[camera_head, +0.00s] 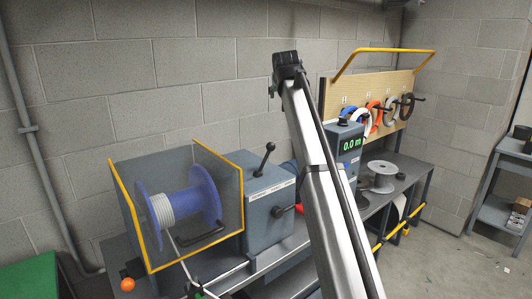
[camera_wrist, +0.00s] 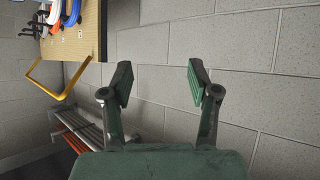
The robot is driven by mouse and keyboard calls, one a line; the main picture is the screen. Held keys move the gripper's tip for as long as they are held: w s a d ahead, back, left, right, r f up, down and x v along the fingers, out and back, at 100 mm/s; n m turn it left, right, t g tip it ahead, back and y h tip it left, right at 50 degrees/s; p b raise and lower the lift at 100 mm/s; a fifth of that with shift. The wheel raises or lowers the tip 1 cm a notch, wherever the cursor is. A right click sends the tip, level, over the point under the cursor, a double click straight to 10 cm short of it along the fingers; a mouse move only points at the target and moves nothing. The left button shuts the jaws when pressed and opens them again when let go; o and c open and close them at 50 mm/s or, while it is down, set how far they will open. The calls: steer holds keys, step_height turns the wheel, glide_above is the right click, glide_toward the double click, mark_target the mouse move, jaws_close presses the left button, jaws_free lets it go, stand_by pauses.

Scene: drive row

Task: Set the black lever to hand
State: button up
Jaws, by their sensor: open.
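A black lever with a ball knob (camera_head: 264,158) stands on top of the grey drive box (camera_head: 268,208), tilted to the right. Small white labels run along the box's top front edge, too small to read. My gripper (camera_wrist: 160,82) is open and empty in the wrist view, facing the block wall. The levers are not in the wrist view, and the gripper touches nothing there. My arm rises through the middle of the head view, right of the drive box.
A blue spool (camera_head: 185,205) sits behind a yellow-edged guard (camera_head: 241,203) left of the box. A display unit (camera_head: 346,147) reading 0.0 m stands right of my arm. A pegboard (camera_head: 398,84) with coils and a yellow rail (camera_head: 388,50) is behind it.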

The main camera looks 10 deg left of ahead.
mark_target(270, 148)
steer(key=s+a+f+m+g, duration=0.2)
steer(key=s+f+m+g, duration=0.4)
steer(key=s+f+g, duration=0.15)
steer(key=shift+t+y, duration=0.3)
steer(key=shift+t, duration=0.15)
steer(key=p+x, duration=0.1)
steer(key=x, duration=0.4)
steer(key=p+x, duration=0.1)
steer(key=x, duration=0.5)
steer(key=p+x, duration=0.1)
steer(key=x, duration=0.5)
steer(key=shift+s+d+f+p, duration=0.1)
steer(key=shift+s+f+p, duration=0.05)
steer(key=shift+s+p, duration=0.25)
jaws_close()
steer(key=shift+d, duration=0.1)
